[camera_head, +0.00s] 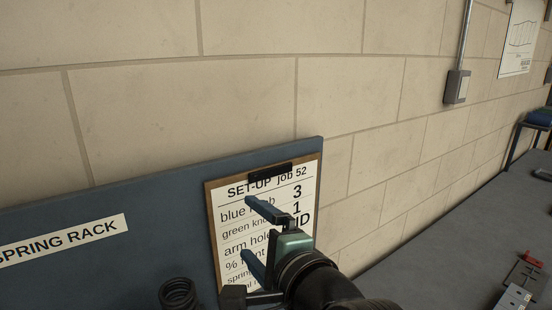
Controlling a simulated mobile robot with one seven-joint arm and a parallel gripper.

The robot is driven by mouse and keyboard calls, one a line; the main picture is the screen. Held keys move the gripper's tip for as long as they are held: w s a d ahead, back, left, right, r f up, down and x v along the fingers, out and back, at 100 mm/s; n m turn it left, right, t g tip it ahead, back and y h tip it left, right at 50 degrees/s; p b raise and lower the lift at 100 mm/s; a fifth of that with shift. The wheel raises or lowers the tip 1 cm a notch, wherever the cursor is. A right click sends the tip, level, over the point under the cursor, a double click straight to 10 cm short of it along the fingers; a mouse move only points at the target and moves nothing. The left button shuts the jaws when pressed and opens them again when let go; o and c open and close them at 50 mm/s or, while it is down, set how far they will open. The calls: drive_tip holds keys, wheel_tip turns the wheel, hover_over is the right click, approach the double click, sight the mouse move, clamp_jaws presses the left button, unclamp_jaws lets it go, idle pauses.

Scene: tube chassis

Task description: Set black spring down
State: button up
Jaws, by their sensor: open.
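A black spring (178,293) shows at the bottom edge of the view, left of my gripper. Its coils are dark, and its lower part is cut off by the frame, so I cannot tell what it rests on. My gripper (258,238) is open, with two blue-grey fingers spread apart and nothing between them. It is in front of the set-up clipboard and to the right of the spring, apart from it in the picture.
A blue-grey board with a SPRING RACK label (62,240) stands behind, bearing a set-up clipboard (228,190). A grey bench top (440,240) runs along the block wall at right. A red-and-grey device (525,275) lies on it at lower right.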

wheel_tip(320, 180, up, 11)
drive_tip(key=s+d+n+t+h, duration=0.1)
drive_tip(key=d+n+t+h, duration=0.15)
drive_tip(key=n+t, duration=0.25)
drive_tip(key=s+d+r+n+t+h+b, duration=0.1)
drive_tip(key=s+r+n+t+h, duration=0.4)
drive_tip(key=s+r, duration=0.9)
drive_tip(key=r+n+t+b, duration=0.1)
drive_tip(key=n+t, duration=0.2)
drive_tip(key=n, duration=0.1)
drive_tip(key=shift+s+r+n+t+b, duration=0.15)
drive_tip(key=shift+r+n+t+b, duration=0.05)
drive_tip(key=shift+n+t+b, duration=0.1)
drive_tip(key=shift+d+r, duration=0.1)
drive_tip(key=shift+r, duration=0.05)
drive_tip(key=shift+c, duration=0.2)
